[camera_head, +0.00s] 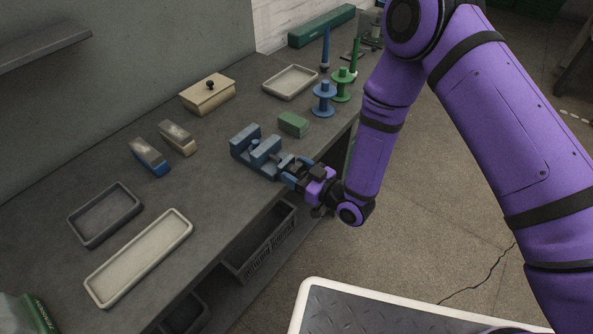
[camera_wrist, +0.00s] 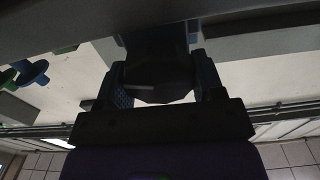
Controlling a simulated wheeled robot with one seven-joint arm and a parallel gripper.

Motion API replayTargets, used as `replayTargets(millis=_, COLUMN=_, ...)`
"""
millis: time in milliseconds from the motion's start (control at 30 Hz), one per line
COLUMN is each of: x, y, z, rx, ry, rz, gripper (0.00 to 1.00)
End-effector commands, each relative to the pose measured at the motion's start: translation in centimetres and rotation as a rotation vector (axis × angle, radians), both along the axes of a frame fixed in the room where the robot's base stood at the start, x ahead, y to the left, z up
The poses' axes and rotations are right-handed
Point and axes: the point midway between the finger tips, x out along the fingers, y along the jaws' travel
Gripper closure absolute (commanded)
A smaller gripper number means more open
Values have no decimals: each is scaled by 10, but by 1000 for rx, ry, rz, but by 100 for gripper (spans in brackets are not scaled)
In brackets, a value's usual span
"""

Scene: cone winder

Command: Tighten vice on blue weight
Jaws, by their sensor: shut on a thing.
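The blue-grey vice (camera_head: 242,153) sits near the front edge of the bench, with two upright jaws, the rear one (camera_head: 245,136) and the front one (camera_head: 266,149). My gripper (camera_head: 292,172) is at the front end of the vice, shut on its handle. In the wrist view the two blue fingers of my gripper (camera_wrist: 160,88) lie either side of the dark vice handle (camera_wrist: 158,62). I cannot make out a separate blue weight between the jaws; the view there is small and the colours are alike.
A green block (camera_head: 293,124) lies just behind the vice, with a blue spool (camera_head: 323,99) and a green spool (camera_head: 342,85) further right. A wooden box (camera_head: 208,95), two brush-like blocks (camera_head: 150,157) and trays (camera_head: 140,258) stand on the bench.

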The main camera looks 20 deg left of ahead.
Motion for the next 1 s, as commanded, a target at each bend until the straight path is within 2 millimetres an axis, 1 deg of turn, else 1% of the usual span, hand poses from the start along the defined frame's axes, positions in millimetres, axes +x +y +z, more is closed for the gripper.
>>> replayTargets(millis=167, x=1, y=-1, z=0, rx=33, ry=76, rz=-2, gripper=62)
replayTargets(millis=633, x=3, y=-2, z=0, rx=153, ry=368, rz=-2, gripper=62)
replayTargets(millis=800, x=3, y=-1, z=-1, rx=181, ry=437, rz=0, gripper=62)
replayTargets(millis=1000, x=3, y=-2, z=-1, rx=199, ry=477, rz=-1, gripper=62)
